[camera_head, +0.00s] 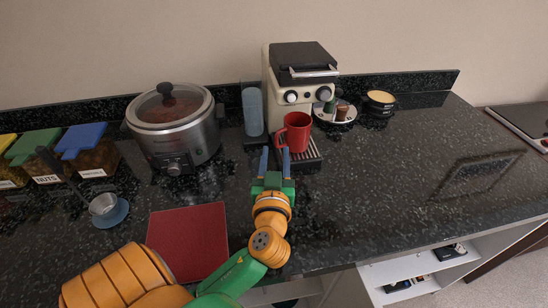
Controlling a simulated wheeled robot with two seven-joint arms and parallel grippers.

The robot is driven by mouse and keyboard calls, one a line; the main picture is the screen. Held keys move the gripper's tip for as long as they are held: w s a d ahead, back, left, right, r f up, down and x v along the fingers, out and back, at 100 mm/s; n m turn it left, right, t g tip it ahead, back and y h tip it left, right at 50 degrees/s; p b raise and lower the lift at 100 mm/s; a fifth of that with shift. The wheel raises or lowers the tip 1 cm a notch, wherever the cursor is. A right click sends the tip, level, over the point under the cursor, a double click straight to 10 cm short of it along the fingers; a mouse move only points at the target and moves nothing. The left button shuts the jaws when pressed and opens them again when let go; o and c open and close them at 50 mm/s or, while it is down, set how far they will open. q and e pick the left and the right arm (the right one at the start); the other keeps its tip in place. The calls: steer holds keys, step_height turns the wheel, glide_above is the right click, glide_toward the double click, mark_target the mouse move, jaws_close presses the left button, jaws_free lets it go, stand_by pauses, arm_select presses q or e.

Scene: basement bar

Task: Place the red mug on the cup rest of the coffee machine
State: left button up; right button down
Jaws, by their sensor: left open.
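The red mug (297,132) is upright at the front of the coffee machine (295,75), over the dark slatted cup rest (312,154), with its handle toward the left front. It appears to stand on the rest. My left gripper (277,158) is open just in front of the mug, its two blue fingers pointing at it. The fingertips are close to the mug's handle; whether they touch it I cannot tell. My right gripper is not in view.
A slow cooker (175,128) and a blue cup stack (252,111) stand left of the machine. A round tray (335,115) and a small dark pot (380,102) are to its right. A red board (188,240) lies front left. The right counter is clear.

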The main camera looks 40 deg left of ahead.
arm_select(q)
steer(key=b+v, duration=0.1)
steer(key=v, duration=0.3)
steer(key=shift+s+d, duration=0.15)
steer(key=shift+s, duration=0.1)
steer(key=shift+s+d+r+b, duration=0.2)
steer(key=shift+s+b, duration=0.1)
steer(key=shift+s, duration=0.05)
